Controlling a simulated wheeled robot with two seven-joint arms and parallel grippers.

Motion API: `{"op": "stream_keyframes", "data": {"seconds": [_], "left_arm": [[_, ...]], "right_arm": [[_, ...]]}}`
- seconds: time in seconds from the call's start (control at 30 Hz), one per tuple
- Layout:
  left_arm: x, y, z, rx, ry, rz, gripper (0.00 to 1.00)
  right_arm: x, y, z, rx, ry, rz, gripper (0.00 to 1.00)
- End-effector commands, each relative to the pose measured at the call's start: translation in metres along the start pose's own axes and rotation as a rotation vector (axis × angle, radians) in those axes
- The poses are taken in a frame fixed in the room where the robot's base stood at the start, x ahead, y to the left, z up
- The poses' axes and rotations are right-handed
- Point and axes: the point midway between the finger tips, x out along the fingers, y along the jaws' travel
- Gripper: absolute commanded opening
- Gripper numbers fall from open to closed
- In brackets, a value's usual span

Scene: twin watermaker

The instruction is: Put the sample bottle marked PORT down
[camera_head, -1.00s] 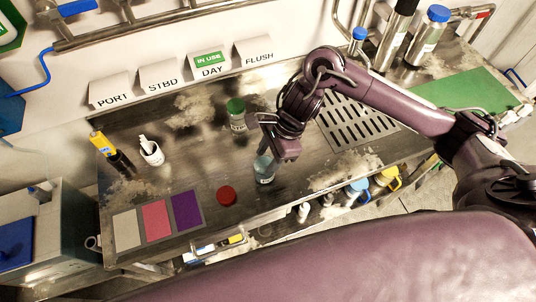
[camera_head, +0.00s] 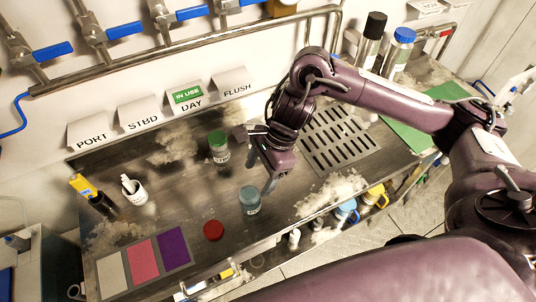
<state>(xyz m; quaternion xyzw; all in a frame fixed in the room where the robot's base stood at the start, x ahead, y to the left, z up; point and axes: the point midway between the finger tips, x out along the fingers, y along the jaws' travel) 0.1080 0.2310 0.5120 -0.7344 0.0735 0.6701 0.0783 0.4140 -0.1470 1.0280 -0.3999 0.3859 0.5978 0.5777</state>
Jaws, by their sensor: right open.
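An uncapped sample bottle (camera_head: 250,201) with a bluish top and a pale label stands upright on the metal bench. A second sample bottle (camera_head: 219,148) with a green cap stands behind it to the left. I cannot read either bottle's label, so I cannot tell which is marked PORT. My right gripper (camera_head: 257,162) is open and empty, with one finger just right of the uncapped bottle and the other near the green-capped one. A red cap (camera_head: 213,230) lies on the bench in front. My left gripper is not in view.
Cards marked PORT (camera_head: 88,136), STBD, DAY and FLUSH line the back; a green IN USE tag is on DAY. Grey, pink and purple patches (camera_head: 143,262) lie front left. The bench middle-left is clear.

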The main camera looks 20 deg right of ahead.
Motion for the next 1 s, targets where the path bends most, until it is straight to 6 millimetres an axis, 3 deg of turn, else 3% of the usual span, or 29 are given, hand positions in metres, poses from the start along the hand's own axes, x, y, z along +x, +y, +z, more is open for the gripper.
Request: {"op": "stream_keyframes", "data": {"seconds": [0.2, 0.4, 1.0], "left_arm": [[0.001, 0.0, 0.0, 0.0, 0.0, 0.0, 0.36], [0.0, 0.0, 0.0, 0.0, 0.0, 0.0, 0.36], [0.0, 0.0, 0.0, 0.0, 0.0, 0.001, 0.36]], "right_arm": [[-0.04, -0.001, -0.001, -0.002, 0.002, -0.005, 0.68], [-0.06, -0.001, 0.0, 0.0, 0.001, -0.002, 0.68], [-0.066, 0.0, 0.0, 0.0, -0.001, 0.001, 0.68]]}}
